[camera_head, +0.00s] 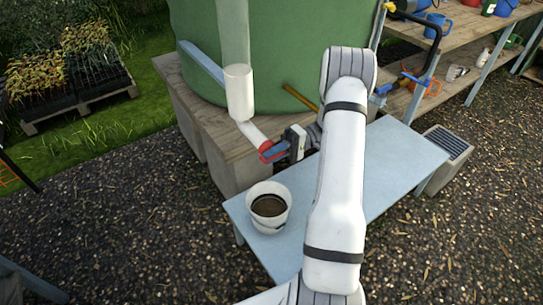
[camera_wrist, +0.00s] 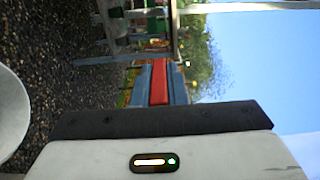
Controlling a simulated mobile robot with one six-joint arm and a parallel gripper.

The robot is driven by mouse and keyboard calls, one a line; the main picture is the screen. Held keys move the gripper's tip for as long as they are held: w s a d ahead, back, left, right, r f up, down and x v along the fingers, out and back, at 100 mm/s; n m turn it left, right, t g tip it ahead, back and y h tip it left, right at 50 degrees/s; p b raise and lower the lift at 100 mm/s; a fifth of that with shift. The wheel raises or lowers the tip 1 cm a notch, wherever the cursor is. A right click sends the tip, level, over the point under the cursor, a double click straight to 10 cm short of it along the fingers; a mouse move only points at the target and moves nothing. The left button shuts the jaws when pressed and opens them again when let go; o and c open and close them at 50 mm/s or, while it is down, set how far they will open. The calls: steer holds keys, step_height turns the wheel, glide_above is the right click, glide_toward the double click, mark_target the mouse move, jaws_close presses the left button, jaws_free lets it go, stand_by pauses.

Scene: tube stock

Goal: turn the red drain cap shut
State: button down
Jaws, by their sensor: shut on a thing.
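The red drain cap (camera_head: 265,145) sits at the lower end of the white drain pipe (camera_head: 240,95) that comes down beside the green tank. My gripper (camera_head: 274,152) reaches it from the right, and its blue fingers are shut on the cap. In the wrist view the red cap (camera_wrist: 159,84) shows as a red strip between the two blue fingers of my gripper (camera_wrist: 159,80). The fingers hide part of the cap. How far the cap is turned cannot be told.
A white bucket (camera_head: 256,222) with dark contents stands on the blue-grey table (camera_head: 395,165), below and in front of the cap. The green tank (camera_head: 290,50) stands on a wooden base (camera_head: 225,150) behind. Shelves (camera_head: 460,50) with tools are at the back right. Gravel lies around.

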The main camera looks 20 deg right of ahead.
stand_by(0.5)
steer(key=c, duration=1.4)
jaws_free()
steer(key=shift+c, duration=0.2)
